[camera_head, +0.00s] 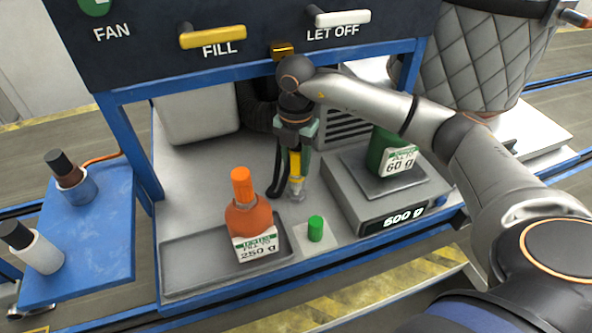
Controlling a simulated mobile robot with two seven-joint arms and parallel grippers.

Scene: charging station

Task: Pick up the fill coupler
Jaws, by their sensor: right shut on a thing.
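The fill coupler (295,171) is a yellow fitting with a grey metal tip, upright near the middle of the bench. A black hose loops beside it on the left. My right gripper (296,150) reaches down from above and is shut on the coupler. The coupler's upper part is hidden by the gripper. Whether its tip touches the bench is hard to tell. My left gripper is not in view.
An orange bottle (249,220) stands on a grey tray (185,262). A green cap (315,228) is right of it. Yellow FILL (213,37) and white LET OFF (342,18) handles are above.

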